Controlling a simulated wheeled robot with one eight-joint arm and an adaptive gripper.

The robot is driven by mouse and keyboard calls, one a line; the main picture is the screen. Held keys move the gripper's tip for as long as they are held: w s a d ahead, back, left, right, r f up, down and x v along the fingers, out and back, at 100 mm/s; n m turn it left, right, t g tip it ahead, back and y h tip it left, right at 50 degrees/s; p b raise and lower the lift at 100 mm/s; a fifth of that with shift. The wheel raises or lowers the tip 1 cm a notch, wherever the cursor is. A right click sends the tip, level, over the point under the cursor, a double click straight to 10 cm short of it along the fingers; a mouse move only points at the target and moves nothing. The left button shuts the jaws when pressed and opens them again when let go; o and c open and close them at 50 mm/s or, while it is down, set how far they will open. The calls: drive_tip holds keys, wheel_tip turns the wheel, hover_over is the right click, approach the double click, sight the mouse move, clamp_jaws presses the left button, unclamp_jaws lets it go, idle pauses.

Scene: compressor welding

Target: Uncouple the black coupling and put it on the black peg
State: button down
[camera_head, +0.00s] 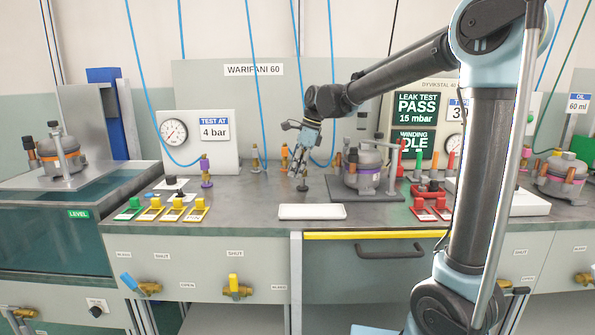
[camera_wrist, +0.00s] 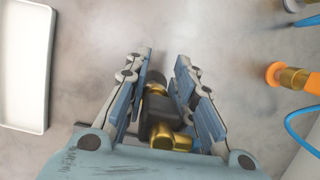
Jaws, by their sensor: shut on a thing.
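My gripper (camera_head: 303,160) is low over the bench, left of the grey compressor, and points down. In the wrist view its two fingers (camera_wrist: 165,75) stand on either side of the black coupling (camera_wrist: 158,108), a dark body with a brass end facing the palm. The gripper is shut on it. In the head view a small dark and brass piece (camera_head: 303,184) shows just below the fingertips, close to the bench top. I cannot tell whether it touches the bench or a peg. I cannot pick out a bare black peg.
A white tray (camera_head: 312,212) lies in front of the gripper, also left in the wrist view (camera_wrist: 46,70). An orange and brass fitting (camera_wrist: 290,78) stands close by. A purple fitting (camera_head: 206,172) is further left. The compressor (camera_head: 364,172) is right. Blue hoses (camera_head: 252,80) hang behind.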

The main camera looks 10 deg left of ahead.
drive_tip(key=shift+f, duration=1.2)
drive_tip(key=c, duration=1.3)
unclamp_jaws()
drive_tip(key=shift+r, duration=0.15)
drive_tip(key=v, duration=1.1)
drive_tip(key=shift+d+r, duration=0.15)
drive_tip(key=shift+r, duration=0.2)
